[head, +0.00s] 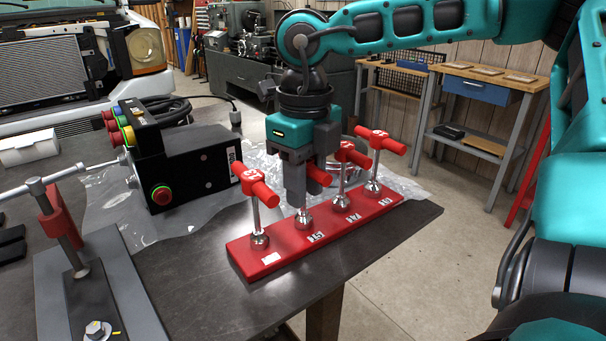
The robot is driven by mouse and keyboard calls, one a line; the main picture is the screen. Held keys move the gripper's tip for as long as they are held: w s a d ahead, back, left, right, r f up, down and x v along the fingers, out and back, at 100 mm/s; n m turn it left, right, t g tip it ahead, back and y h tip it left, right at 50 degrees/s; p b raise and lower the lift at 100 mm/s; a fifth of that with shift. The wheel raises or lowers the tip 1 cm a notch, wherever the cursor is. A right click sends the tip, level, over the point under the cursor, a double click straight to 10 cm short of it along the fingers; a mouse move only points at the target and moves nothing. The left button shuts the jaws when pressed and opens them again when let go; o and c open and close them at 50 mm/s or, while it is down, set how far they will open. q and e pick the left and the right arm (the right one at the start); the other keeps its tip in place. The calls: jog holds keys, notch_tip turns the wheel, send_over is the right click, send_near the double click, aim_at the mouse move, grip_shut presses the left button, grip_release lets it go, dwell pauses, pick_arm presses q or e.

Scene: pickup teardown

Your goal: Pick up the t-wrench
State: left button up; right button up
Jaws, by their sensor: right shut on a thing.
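Several red-handled t-wrenches stand upright in a row on a red base (262,259) near the table's right side. My right gripper (303,184) points down over the second t-wrench from the left (318,174). It is shut on that wrench at its red handle, which its fingers partly hide. The foot of this wrench still shows at the base. The nearest t-wrench (255,184) stands to the left of the gripper. Two more t-wrenches, the third (351,153) and the farthest (381,141), stand to its right. My left gripper is not in view.
A black control box (195,173) with coloured buttons stands left of the wrench rack. A grey fixture with a red clamp (60,223) is at front left. Clear plastic sheet (150,220) lies on the dark table (340,262). The table's front middle is clear.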

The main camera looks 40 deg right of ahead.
grip_shut()
jog(key=shift+r, duration=0.1)
pick_arm(q)
jog(key=p, duration=0.2)
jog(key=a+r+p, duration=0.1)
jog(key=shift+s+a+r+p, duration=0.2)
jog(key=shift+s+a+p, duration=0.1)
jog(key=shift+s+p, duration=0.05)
pick_arm(e)
notch_tip(320, 180, up, 20)
jog(key=shift+o, duration=0.7)
grip_release()
grip_shut()
